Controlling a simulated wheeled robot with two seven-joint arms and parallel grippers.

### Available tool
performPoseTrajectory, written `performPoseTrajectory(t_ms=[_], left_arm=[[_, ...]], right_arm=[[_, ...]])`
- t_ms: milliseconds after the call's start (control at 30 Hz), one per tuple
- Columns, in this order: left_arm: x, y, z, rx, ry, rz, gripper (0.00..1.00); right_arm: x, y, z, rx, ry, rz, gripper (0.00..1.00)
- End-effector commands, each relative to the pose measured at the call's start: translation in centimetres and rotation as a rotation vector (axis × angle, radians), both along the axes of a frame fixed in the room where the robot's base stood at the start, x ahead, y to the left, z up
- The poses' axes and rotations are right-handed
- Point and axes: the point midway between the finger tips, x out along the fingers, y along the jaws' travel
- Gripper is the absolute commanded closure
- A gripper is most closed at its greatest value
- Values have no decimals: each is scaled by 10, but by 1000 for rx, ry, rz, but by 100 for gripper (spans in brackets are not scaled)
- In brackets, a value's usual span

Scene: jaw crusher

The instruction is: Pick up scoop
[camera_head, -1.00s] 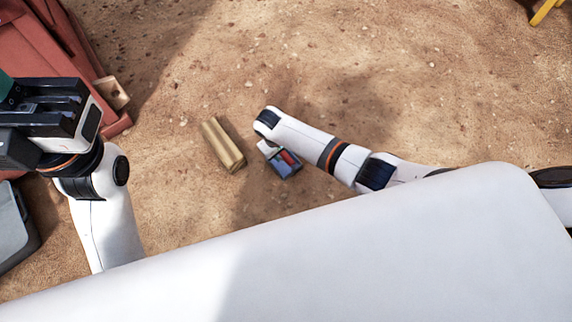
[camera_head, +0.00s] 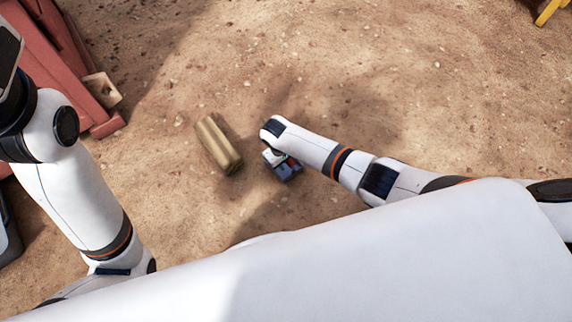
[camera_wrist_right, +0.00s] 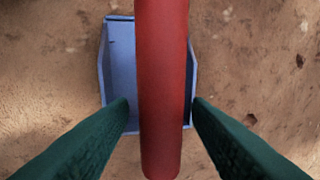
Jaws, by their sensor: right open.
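The scoop has a red handle (camera_wrist_right: 162,70) and a blue-grey pan (camera_wrist_right: 118,55). In the head view the scoop (camera_head: 288,171) lies on the dirt in the middle, partly hidden under my right arm's end. My right gripper (camera_wrist_right: 161,103) is open in the right wrist view, with one green finger on each side of the red handle. Gaps show between the fingers and the handle; I cannot tell the height difference. My left arm stands at the left of the head view, and its fingers are out of the picture.
A tan, brass-coloured block (camera_head: 218,146) lies on the ground just left of the scoop. A red machine frame (camera_head: 62,62) stands at the upper left. A yellow leg (camera_head: 547,12) shows at the top right corner. The pebbly dirt beyond the scoop is clear.

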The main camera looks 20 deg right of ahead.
Motion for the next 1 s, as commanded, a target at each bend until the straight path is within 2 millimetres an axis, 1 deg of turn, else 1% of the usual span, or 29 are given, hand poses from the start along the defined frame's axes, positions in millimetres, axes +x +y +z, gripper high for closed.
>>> performPoseTrajectory(t_ms=[200, 267, 400, 500, 833, 967, 1000], left_arm=[[0, 0, 1, 0, -1, 0, 100], [0, 0, 1, 0, -1, 0, 100], [0, 0, 1, 0, -1, 0, 100], [0, 0, 1, 0, -1, 0, 100], [-1, 0, 3, 0, -2, -1, 100], [0, 1, 7, -3, -1, -3, 100], [6, 1, 2, -3, 22, -2, 100]], right_arm=[[0, 0, 0, 0, 0, 0, 55], [0, 0, 0, 0, 0, 0, 64], [0, 0, 0, 0, 0, 0, 87], [0, 0, 0, 0, 0, 0, 100], [1, 0, 3, 1, -2, 0, 100], [1, 0, 12, 1, -2, 0, 100], [1, 0, 16, 1, -2, 0, 100]])
